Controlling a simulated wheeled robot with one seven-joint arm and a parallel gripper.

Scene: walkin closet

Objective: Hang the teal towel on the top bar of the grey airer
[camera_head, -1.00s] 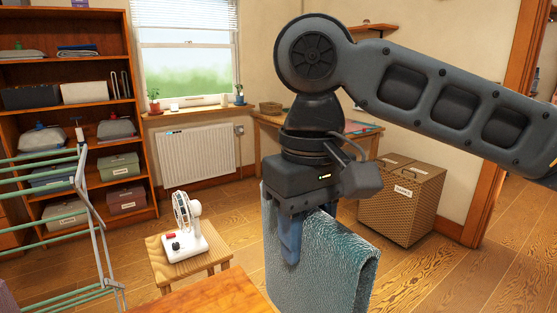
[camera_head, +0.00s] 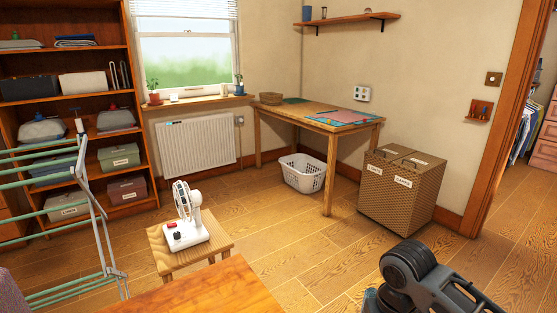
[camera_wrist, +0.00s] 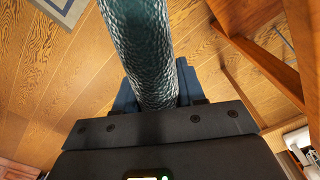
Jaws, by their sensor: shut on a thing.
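The teal towel (camera_wrist: 148,45) shows in the wrist view as a thick, textured fold between the fingers of my gripper (camera_wrist: 155,88). My gripper is shut on it. In the head view, the towel and gripper are out of sight; only part of my arm shows at the bottom right. The grey airer (camera_head: 84,180) stands at the left edge of the head view, with several pale green bars. Its upper bars are bare where visible, and its left part is cut off. My arm is far to the right of it.
A stool (camera_head: 190,255) with a white fan (camera_head: 186,225) stands right of the airer. A wooden tabletop (camera_head: 215,292) is in front. A wicker hamper (camera_head: 400,195), white basket (camera_head: 302,173) and desk (camera_head: 328,135) stand behind. Floor between stool and hamper is clear.

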